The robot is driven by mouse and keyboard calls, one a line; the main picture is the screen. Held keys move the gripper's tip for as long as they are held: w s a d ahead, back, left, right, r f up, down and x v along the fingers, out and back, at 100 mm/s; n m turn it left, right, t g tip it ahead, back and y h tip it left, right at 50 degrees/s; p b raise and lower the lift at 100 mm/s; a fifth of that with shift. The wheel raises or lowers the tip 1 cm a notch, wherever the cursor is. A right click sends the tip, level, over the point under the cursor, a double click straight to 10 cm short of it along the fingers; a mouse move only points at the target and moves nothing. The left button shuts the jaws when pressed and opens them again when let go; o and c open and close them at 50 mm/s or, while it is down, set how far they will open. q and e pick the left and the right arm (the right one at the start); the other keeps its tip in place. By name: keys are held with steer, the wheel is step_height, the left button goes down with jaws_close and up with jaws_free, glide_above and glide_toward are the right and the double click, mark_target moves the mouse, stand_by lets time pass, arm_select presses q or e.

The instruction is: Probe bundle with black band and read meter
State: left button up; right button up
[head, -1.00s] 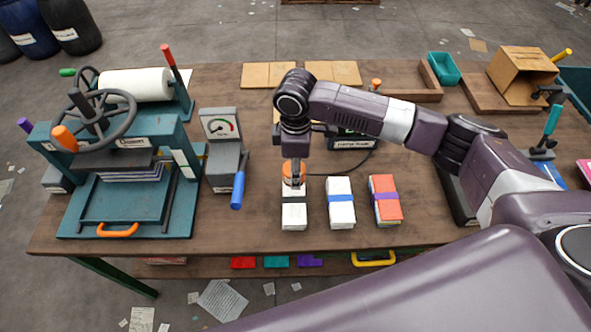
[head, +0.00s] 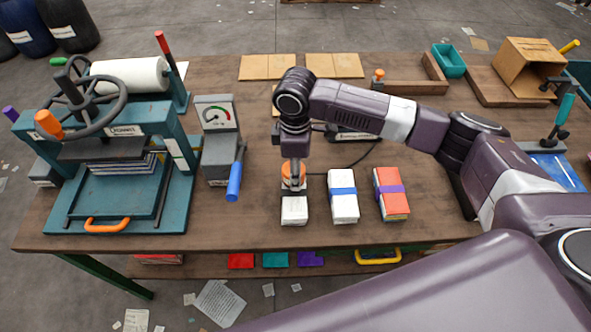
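The bundle with the black band (head: 294,212) is a white stack near the front middle of the table. Its band is mostly hidden under the tool above it. My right gripper (head: 294,178) points straight down over the bundle's back part, around an orange probe (head: 291,170). Its fingers barely show, and I cannot tell whether the probe tip touches the paper. A dark cable runs from the probe to the meter (head: 357,136), which is partly hidden behind my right arm; its reading is not visible. My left gripper is not in view.
A blue-banded white bundle (head: 343,195) and a purple-banded orange bundle (head: 391,193) lie just right. A dial gauge (head: 217,118) with a blue handle (head: 235,181) and a green press (head: 120,190) stand left. Cardboard sheets (head: 267,67) lie behind. The table's front strip is clear.

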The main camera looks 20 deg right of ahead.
steer(key=shift+f, duration=0.4)
stand_by(0.4)
steer(key=shift+r, duration=0.1)
stand_by(0.8)
step_height(320, 180, up, 8)
steer(key=p, duration=0.9)
stand_by(1.0)
